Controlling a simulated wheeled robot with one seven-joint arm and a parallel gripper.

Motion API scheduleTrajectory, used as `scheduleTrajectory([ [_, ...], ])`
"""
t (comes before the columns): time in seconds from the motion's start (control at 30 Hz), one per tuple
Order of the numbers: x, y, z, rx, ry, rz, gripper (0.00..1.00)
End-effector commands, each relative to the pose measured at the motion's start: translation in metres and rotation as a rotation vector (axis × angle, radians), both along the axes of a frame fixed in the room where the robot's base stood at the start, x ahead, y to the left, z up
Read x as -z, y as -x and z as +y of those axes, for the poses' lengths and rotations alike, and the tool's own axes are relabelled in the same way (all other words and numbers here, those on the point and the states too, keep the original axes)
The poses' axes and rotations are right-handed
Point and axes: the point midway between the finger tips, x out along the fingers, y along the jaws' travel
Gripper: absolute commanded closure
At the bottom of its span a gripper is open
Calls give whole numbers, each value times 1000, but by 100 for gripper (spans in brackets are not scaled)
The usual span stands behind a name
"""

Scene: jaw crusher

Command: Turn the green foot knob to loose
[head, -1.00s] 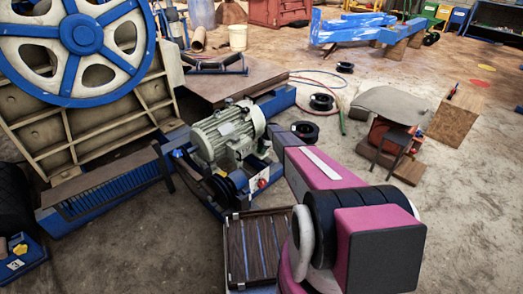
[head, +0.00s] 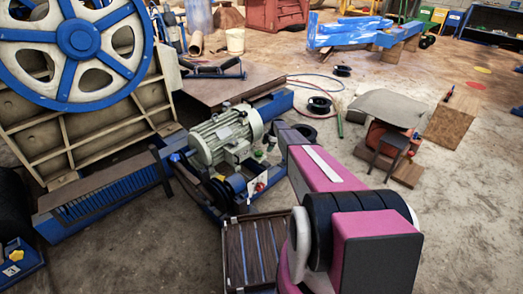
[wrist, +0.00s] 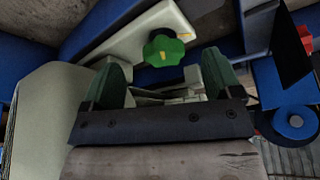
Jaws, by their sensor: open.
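The green foot knob (wrist: 163,50) shows in the wrist view, lobed, with a yellow mark on its face, beside a pale bracket. My gripper (wrist: 163,72) is open. Its two dark green fingers stand left and right of the knob, lower in the picture, with the knob between and beyond their tips. No contact shows. In the head view the electric motor (head: 225,137) stands on the blue frame, and my pink and black arm reaches to its right side. I cannot make out the knob clearly there.
A red button (head: 260,187) sits on a box in front of the motor; a red part (wrist: 305,38) shows at the right of the wrist view. The blue frame (head: 270,106) runs behind the motor. A large blue-spoked wheel (head: 79,39) stands left.

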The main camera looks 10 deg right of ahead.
Motion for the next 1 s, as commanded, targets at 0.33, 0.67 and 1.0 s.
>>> scheduleTrajectory([
  [0.33,0,-13,-65,0,1,0,16],
  [0.67,0,-15,-82,-1,1,-1,16],
  [1.0,0,-15,-81,-1,1,-1,16],
])
